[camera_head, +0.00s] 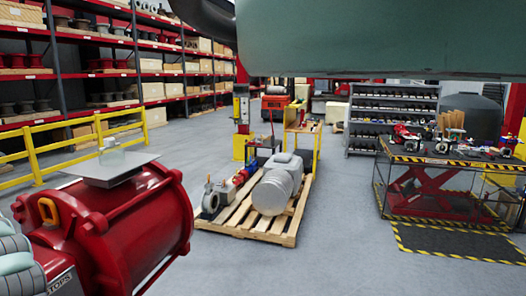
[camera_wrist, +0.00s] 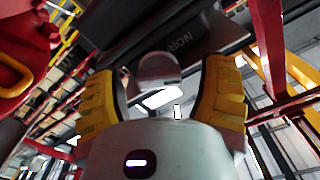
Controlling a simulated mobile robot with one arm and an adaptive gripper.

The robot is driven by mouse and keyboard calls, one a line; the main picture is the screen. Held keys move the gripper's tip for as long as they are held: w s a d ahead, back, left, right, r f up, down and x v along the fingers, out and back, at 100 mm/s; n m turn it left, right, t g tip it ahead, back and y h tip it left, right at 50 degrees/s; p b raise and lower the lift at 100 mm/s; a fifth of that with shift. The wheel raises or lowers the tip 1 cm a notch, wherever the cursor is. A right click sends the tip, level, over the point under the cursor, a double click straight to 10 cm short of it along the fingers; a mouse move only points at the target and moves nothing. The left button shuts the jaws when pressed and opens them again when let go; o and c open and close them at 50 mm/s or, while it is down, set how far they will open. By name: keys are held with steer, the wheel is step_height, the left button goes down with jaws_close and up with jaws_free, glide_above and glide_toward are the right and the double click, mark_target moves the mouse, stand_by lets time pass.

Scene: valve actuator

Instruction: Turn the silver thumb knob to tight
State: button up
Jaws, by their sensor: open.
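The red valve actuator (camera_head: 135,215) stands at the lower left of the head view, with a flat grey plate (camera_head: 105,170) on its top. A small pale silver piece, which looks like the thumb knob (camera_head: 110,153), stands upright on that plate. In the wrist view my gripper (camera_wrist: 162,85) has its two yellow fingers spread wide. A rounded silver piece (camera_wrist: 158,68) shows between them; I cannot tell whether it is the knob or how near it is. Part of a red body with a yellow ring (camera_wrist: 12,75) shows at the upper left. My gripper is not clearly visible in the head view.
A wooden pallet (camera_head: 285,238) with a grey motor (camera_head: 275,188) stands at the middle. A work table (camera_head: 450,160) with parts is at the right. A yellow rail (camera_head: 65,145) and shelves stand behind the actuator. Grey floor lies open between pallet and table.

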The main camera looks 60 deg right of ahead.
steer(key=shift+c, duration=0.3)
steer(key=c, duration=1.1)
steer(key=m+b, duration=0.1)
steer(key=m, duration=0.1)
steer(key=m+b, duration=0.1)
steer(key=m, duration=0.2)
steer(key=shift+d+f+m+b, duration=0.15)
steer(key=shift+m+b, duration=0.15)
steer(key=m, duration=0.6)
steer(key=shift+f, duration=0.1)
